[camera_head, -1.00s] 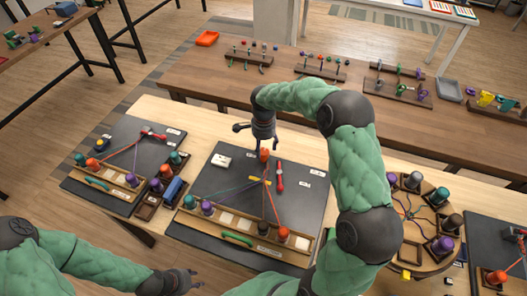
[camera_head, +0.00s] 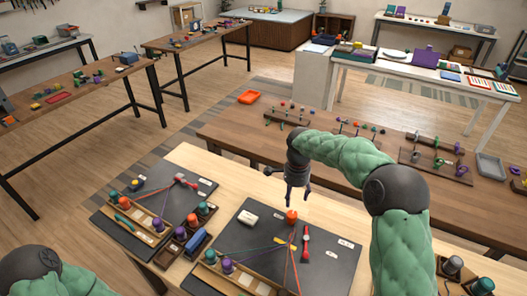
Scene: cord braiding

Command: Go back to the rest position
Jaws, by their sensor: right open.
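My right gripper (camera_head: 300,195) points down over the far edge of the middle dark braiding board (camera_head: 338,272). Its two fingers are apart and nothing shows between them. An orange bobbin (camera_head: 291,216) stands just below and left of the fingertips; whether they touch it is hard to tell. Cords (camera_head: 258,243) fan out from the board's far part toward purple bobbins (camera_head: 227,265) at its near left. A red-handled tool (camera_head: 306,240) lies right of the cords. My left gripper is out of view; only part of my left arm shows at the lower left.
A second dark board (camera_head: 150,190) with bobbins lies to the left. A brown bench (camera_head: 230,138) with small racks (camera_head: 285,120) stands behind. My right arm hides the table's right part.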

